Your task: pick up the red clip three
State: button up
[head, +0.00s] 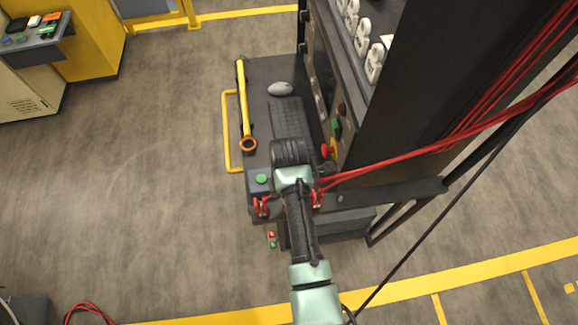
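Red clips sit at the near edge of the dark console shelf. One red clip (262,206) is at the shelf's near left corner, below a green button. Another red clip (317,199) shows just right of my arm, partly hidden by it, close to where red cables start. I cannot tell which of them is clip three. My arm reaches up from the bottom of the head view and covers the middle of the shelf's near part. My gripper's fingers are hidden behind the arm, so I cannot see what they hold or touch.
The console shelf (258,92) carries a keyboard (287,117), a grey mouse (281,89) and a yellow-handled tool (243,100). A yellow rail (227,130) runs along its left side. A tall dark cabinet (420,80) with red cables (440,145) stands right.

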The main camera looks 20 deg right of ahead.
jog(key=shift+f, duration=0.1)
grip_shut()
dwell(0.3)
